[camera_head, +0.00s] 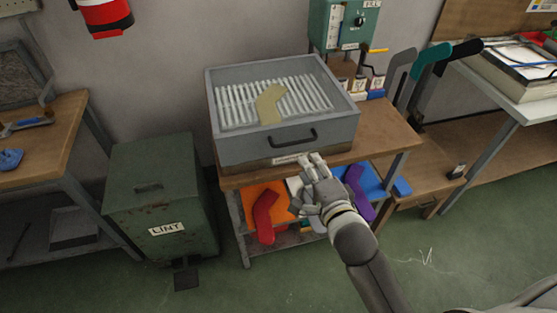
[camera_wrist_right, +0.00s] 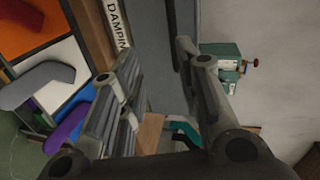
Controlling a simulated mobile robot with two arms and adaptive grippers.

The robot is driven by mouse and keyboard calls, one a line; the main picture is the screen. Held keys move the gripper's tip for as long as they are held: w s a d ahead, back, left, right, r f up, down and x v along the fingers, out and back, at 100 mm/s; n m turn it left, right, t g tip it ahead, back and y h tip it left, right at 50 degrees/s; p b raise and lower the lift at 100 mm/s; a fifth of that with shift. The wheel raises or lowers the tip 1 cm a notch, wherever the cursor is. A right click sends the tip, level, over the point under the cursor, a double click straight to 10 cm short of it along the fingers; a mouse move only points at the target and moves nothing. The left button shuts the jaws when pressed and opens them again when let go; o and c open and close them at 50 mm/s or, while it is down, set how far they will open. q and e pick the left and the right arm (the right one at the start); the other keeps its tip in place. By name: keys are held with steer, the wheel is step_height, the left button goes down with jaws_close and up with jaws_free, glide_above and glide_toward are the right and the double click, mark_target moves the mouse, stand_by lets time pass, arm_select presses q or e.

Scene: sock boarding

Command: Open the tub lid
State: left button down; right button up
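The grey tub (camera_head: 230,152) sits on the wooden table, with a dark bar handle (camera_head: 293,138) on its front. Its upper part looks see-through, with white slats and a yellowish sock shape (camera_head: 269,103) visible inside; I cannot tell the lid's exact edge, but nothing stands raised. A partly hidden label is on the tub's lower front; in the wrist view the label (camera_wrist_right: 117,22) reads "DAMPIN". My right gripper (camera_head: 313,160) is just below and right of the handle, by the label. In the wrist view its fingers (camera_wrist_right: 157,55) are apart and empty. My left gripper is out of view.
A green LINT bin (camera_head: 160,200) stands left of the table. Coloured trays with sock shapes, such as a red one (camera_head: 264,217), lie on the shelf below. Upright boards (camera_head: 425,68) and a green box (camera_head: 338,25) are at the right and back.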

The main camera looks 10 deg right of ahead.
mark_target(297, 142)
steer(key=shift+m, duration=0.4)
steer(key=x, duration=0.3)
steer(key=r+x, duration=0.1)
steer(key=x, duration=0.2)
steer(key=p+x, duration=0.1)
steer(key=x, duration=0.3)
steer(key=shift+w+a+r, duration=0.1)
steer(key=shift+w+r, duration=0.2)
steer(key=shift+r, duration=0.1)
jaws_close()
